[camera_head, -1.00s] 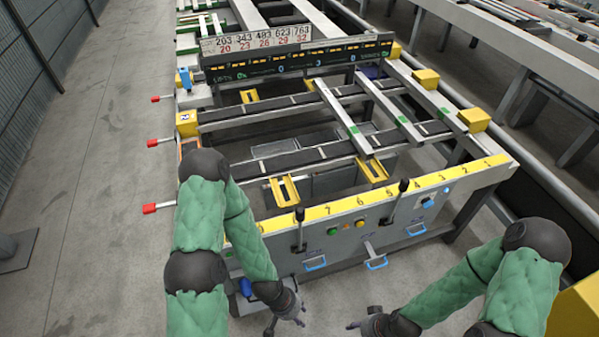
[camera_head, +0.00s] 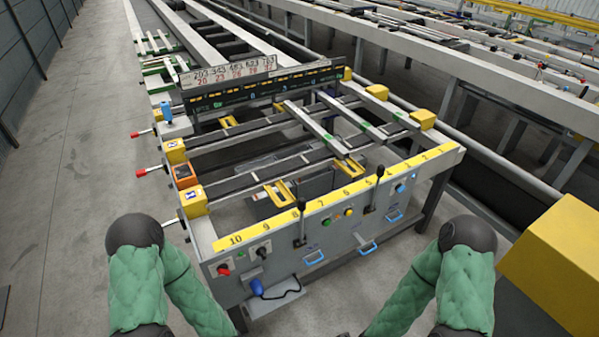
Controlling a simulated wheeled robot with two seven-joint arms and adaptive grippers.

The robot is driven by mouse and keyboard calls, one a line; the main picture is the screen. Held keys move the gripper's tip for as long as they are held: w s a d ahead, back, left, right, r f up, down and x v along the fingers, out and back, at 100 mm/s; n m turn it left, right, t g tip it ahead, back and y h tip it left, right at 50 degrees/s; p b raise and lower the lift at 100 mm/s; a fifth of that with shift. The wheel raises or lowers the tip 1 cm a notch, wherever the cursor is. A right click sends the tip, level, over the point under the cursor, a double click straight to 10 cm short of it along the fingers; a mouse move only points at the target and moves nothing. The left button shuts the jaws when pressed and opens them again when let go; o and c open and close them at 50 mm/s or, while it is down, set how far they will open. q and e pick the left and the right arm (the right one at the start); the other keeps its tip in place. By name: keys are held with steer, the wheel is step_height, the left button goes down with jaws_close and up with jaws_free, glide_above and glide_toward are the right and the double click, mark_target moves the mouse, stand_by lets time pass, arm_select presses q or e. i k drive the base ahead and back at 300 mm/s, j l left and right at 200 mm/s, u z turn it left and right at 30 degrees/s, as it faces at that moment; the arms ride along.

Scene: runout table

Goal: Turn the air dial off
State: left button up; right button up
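The control panel (camera_head: 286,262) is the grey front face of the runout table, under a yellow numbered strip. At its left end are a red knob (camera_head: 223,270) and a black dial (camera_head: 263,252). A blue control (camera_head: 401,188) sits near its right end. The labels are too small to read, so I cannot tell which one is the air dial or its setting. My two green-sleeved arms show at the lower left and lower right. Both grippers are below the picture's edge, and nothing of mine visibly touches the panel.
Black levers (camera_head: 301,210) stand up from the panel, with blue handles (camera_head: 367,248) below. A blue object with a cord (camera_head: 258,288) is at the panel's lower left. A yellow box (camera_head: 556,258) is close on the right. Open floor (camera_head: 85,165) lies left of the table.

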mark_target(399, 188)
steer(key=i+l+z, duration=0.25)
steer(key=i, duration=0.2)
steer(key=i+l+z, duration=0.3)
steer(key=i, duration=0.2)
steer(key=i+z, duration=0.25)
steer(key=i, duration=0.25)
